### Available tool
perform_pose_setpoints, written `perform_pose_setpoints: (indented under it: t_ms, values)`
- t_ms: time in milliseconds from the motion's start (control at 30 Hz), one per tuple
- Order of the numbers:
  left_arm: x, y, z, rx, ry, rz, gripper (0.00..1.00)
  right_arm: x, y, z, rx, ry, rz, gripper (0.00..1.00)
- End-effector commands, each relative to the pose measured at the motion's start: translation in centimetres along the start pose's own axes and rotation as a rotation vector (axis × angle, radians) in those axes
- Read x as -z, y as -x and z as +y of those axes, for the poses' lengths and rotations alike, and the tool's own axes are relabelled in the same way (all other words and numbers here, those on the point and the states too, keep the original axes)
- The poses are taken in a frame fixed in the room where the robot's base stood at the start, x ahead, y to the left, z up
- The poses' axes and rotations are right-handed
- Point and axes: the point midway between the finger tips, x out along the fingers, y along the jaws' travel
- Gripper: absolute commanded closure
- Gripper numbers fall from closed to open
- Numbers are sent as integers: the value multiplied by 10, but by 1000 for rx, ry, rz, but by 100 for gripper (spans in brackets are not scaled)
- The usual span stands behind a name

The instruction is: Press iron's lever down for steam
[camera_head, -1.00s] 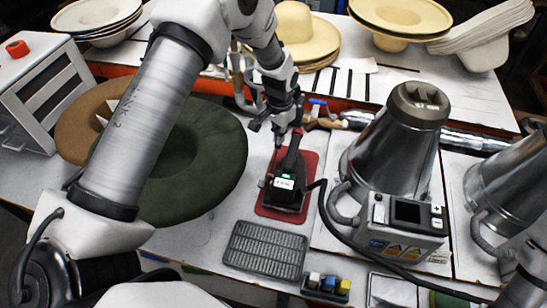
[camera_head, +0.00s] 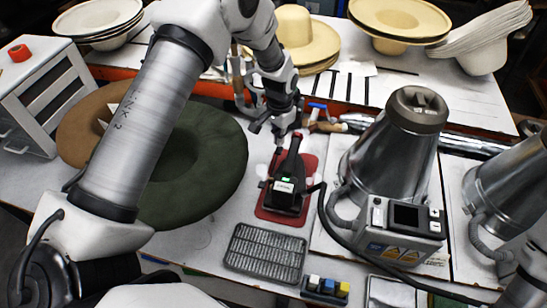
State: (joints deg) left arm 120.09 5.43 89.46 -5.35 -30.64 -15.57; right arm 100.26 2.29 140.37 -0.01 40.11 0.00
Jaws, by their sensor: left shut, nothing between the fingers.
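The black iron (camera_head: 284,191) stands on a red mat (camera_head: 268,213) in the middle of the table. It has a small lit display on its body, and its dark handle rises toward a red end at the back. My left gripper (camera_head: 279,147) is just above and behind the iron's handle, pointing down. It is shut and empty. The lever is too small to make out, and I cannot tell whether the gripper touches the iron.
A green hat (camera_head: 200,165) and a brown hat (camera_head: 85,128) lie left of the iron. A metal steamer (camera_head: 395,150) with a control box stands to the right, its black cable beside the iron. A metal grate (camera_head: 265,253) lies in front.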

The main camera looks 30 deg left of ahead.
Motion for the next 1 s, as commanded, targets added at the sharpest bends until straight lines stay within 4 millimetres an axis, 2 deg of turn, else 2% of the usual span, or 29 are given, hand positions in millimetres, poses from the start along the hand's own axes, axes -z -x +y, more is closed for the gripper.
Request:
perform_pose_setpoints:
  t_ms: [33,467,1000]
  values:
    - [0,10,0,0,0,0,100,0,8,0,0,0,0,60]
    - [0,49,0,0,0,1,100,0,39,0,0,0,0,60]
    - [0,49,0,0,0,0,100,0,38,0,0,0,0,60]
